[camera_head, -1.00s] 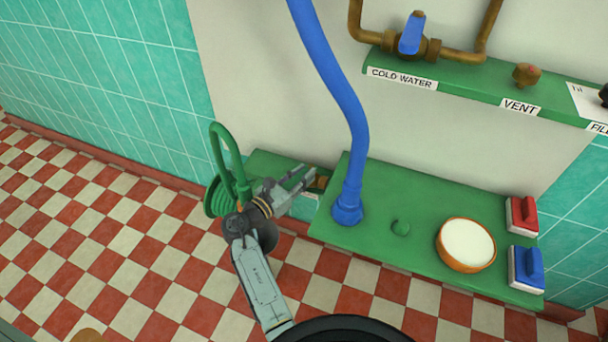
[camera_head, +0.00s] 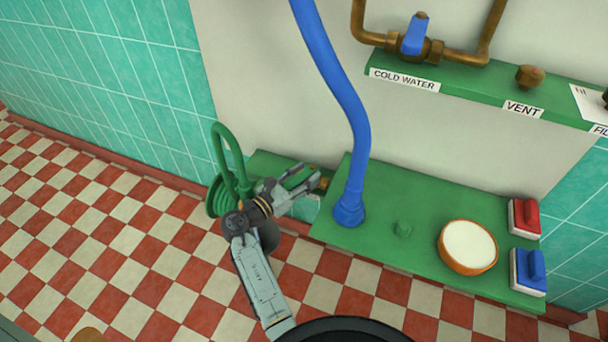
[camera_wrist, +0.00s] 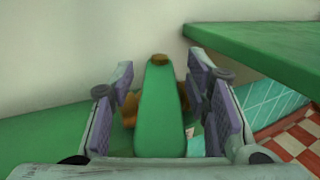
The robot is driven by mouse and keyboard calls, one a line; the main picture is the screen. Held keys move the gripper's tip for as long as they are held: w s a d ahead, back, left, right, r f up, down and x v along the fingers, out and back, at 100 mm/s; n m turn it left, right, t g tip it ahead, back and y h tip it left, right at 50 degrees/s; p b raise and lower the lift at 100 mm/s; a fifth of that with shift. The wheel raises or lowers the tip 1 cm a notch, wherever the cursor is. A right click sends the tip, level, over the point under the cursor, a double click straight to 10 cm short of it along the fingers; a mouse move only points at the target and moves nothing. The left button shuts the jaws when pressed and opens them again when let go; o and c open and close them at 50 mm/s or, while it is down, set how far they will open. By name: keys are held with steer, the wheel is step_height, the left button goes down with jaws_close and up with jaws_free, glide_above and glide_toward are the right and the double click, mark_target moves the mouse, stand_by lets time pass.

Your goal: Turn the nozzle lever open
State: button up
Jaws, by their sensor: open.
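In the wrist view, a green lever (camera_wrist: 160,110) with a brass end cap stands between the two fingers of my gripper (camera_wrist: 163,78). A brass fitting (camera_wrist: 129,108) shows behind the lever on both sides. My gripper is open, with one pad on each side of the lever; a gap shows at least on the left. In the head view, my gripper (camera_head: 312,178) is at the left end of the green bench, by a small brass part (camera_head: 324,183). The lever is hard to make out there, hidden by the fingers.
A blue hose (camera_head: 352,140) rises from the green bench (camera_head: 375,240), just right of my gripper. A green coiled hose (camera_head: 217,195) hangs to the left. A blue-handled cold water valve (camera_head: 415,35) is above.

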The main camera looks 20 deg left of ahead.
steer(key=v, duration=0.7)
steer(key=shift+s, duration=0.25)
steer(key=shift+a, duration=0.15)
steer(key=shift+c, duration=0.3)
